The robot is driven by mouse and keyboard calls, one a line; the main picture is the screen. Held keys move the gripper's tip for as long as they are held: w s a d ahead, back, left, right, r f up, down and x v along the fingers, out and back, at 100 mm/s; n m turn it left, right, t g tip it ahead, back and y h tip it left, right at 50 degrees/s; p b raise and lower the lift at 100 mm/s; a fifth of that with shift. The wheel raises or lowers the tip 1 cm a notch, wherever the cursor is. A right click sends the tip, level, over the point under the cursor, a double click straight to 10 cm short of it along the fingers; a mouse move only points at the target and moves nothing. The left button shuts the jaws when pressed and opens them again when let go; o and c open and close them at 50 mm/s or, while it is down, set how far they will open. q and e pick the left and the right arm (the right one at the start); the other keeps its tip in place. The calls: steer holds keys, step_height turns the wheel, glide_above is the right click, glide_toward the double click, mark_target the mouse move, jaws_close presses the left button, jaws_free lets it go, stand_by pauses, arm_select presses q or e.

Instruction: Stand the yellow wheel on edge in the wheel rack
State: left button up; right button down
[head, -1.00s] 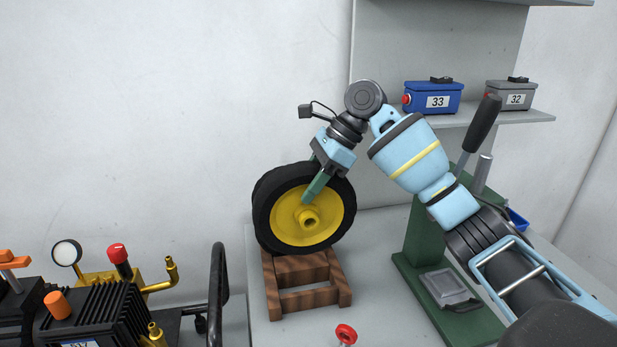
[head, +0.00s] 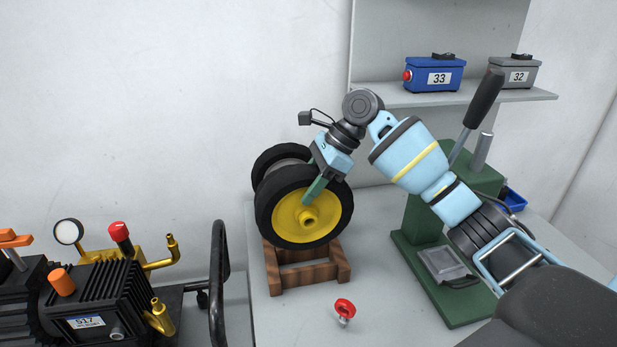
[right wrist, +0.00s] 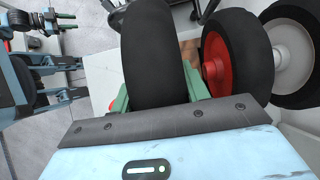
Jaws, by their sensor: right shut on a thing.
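The yellow wheel (head: 285,217), a black tyre on a yellow hub, is upright over the front of the brown wooden wheel rack (head: 310,275). Its lower edge overlaps the rack; I cannot tell whether it bears on it. My right gripper (head: 311,193) reaches down from above and is shut on the wheel, one green finger across the yellow face. In the right wrist view the tyre (right wrist: 155,50) is between the fingers of the right gripper (right wrist: 157,80).
A red-hubbed wheel (right wrist: 217,62) and a grey-hubbed wheel (right wrist: 290,45) stand close beside the held wheel. A red eyebolt (head: 344,308) lies before the rack. A green press (head: 430,225) stands right, a pump (head: 100,300) left. Boxes (head: 433,75) sit on the shelf.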

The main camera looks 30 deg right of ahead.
steer(key=shift+f, duration=2.95)
